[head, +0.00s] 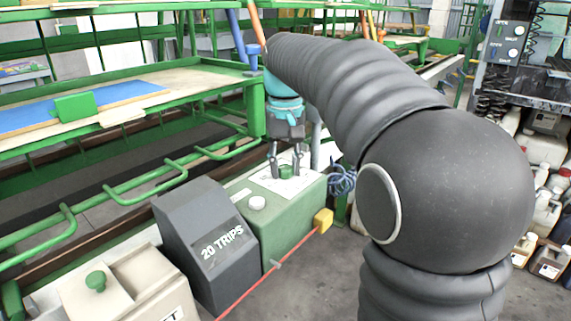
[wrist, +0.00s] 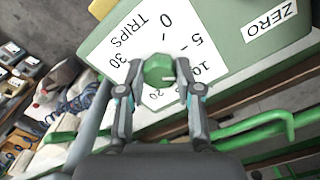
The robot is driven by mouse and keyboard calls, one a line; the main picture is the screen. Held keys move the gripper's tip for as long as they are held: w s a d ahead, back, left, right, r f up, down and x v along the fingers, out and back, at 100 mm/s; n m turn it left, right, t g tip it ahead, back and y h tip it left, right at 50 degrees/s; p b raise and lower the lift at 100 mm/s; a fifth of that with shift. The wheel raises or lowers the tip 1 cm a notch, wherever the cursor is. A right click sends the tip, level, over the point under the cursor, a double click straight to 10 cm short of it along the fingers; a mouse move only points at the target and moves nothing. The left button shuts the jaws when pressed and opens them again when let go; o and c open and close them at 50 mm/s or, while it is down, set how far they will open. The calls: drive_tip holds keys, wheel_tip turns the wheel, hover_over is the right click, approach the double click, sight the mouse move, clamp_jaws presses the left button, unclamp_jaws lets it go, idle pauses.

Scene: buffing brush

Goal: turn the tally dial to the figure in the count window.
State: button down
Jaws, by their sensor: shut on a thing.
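The tally dial is a green knob (wrist: 158,68) on a white scale plate (wrist: 140,42) marked 0, 5, 10, 20, 30 and TRIPS. Its pale pointer mark points to the right in the wrist view, roughly toward the 10. My gripper (wrist: 159,82) is shut on the knob, one finger on each side. In the head view my gripper (head: 286,168) reaches down onto the knob (head: 287,171) atop the green box (head: 285,225). The dark grey count housing (head: 205,240) beside it reads 20 TRIPS. The 20 on the scale is partly hidden.
A yellow block (head: 323,220) is at the box's corner. Green rails (head: 120,195) run behind.

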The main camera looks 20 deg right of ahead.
drive_tip(key=m, duration=0.5)
drive_tip(key=shift+m, duration=0.4)
drive_tip(key=m, duration=1.3)
drive_tip(key=shift+m, duration=0.3)
drive_tip(key=c, duration=0.8)
unclamp_jaws()
drive_tip(key=shift+o, duration=0.2)
